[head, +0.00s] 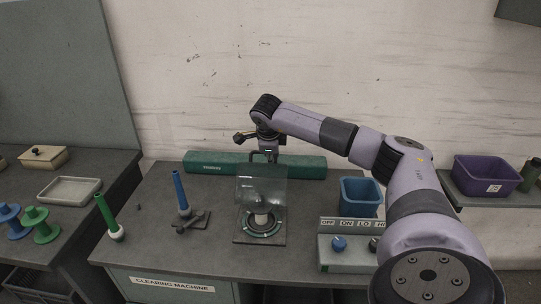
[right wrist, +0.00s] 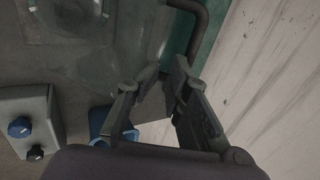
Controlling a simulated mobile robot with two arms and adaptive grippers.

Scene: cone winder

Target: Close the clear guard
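The clear guard (head: 262,187) is a transparent panel standing raised over the round winder base (head: 261,231) in the head view. A dark handle (head: 265,153) shows at its top edge. In the right wrist view a bent dark bar, which looks like this handle (right wrist: 201,25), lies beyond the fingertips, and the guard (right wrist: 108,65) shows faintly. My right gripper (head: 245,137) is above and slightly left of the handle. In the right wrist view my right gripper (right wrist: 164,76) has its fingers apart with nothing between them. My left gripper is in neither view.
A green box (head: 308,167) lies behind the guard. A blue bin (head: 361,196) and a control box (head: 345,247) with knobs stand to the right. A blue cone (head: 181,193) and a green cone (head: 108,216) stand to the left. The wall (head: 190,90) is close behind.

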